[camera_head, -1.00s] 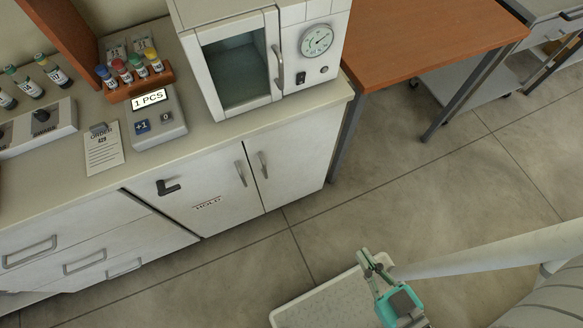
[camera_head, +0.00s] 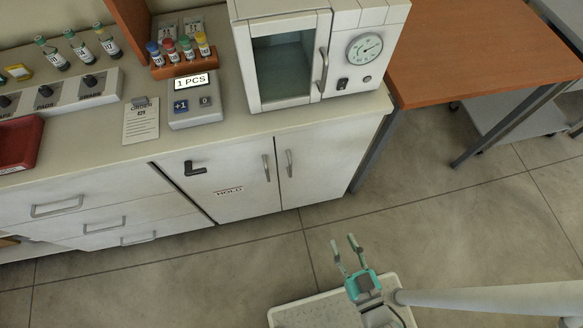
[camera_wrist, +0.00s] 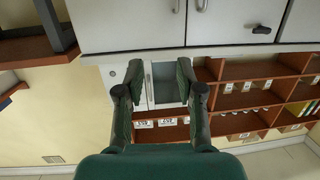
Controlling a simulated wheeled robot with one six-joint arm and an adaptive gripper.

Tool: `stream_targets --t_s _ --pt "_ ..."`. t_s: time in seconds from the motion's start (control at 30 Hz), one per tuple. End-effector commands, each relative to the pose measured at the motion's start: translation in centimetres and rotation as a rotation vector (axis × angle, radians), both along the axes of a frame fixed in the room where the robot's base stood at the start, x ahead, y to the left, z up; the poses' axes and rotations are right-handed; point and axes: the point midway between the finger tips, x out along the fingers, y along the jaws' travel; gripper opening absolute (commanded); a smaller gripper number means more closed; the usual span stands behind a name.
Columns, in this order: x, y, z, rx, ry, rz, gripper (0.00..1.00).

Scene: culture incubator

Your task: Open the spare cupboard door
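The cupboard under the counter has two closed pale doors. The left door (camera_head: 230,178) bears a black latch (camera_head: 195,168), a HOLD label (camera_head: 228,191) and an upright handle (camera_head: 266,168). The right door (camera_head: 325,165) has its own upright handle (camera_head: 289,163). I cannot tell which door is the spare one. My gripper (camera_head: 343,240) is open and empty, over the floor in front of the cupboard and apart from both doors. The wrist view is upside down: my gripper's open fingers (camera_wrist: 158,75) show below the doors and the black latch (camera_wrist: 262,30).
An incubator (camera_head: 285,60) stands on the counter above the doors. A counting device (camera_head: 193,108), vials and a red tray (camera_head: 18,145) sit to its left. Drawers (camera_head: 70,205) lie left of the cupboard. An orange-topped table (camera_head: 470,45) stands right. The floor in front is clear.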

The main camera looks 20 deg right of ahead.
Motion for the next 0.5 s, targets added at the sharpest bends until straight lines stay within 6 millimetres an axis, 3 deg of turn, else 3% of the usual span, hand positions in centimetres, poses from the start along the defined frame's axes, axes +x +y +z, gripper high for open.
stream_targets --t_s 0.1,0.3,0.5 --pt "3.7 0.8 -2.7 0.003 -0.037 0.021 0.37" --pt "9.9 2.3 -6.4 0.010 -0.091 0.054 0.37" --pt "15.3 3.8 -8.6 0.016 -0.132 0.081 0.37"
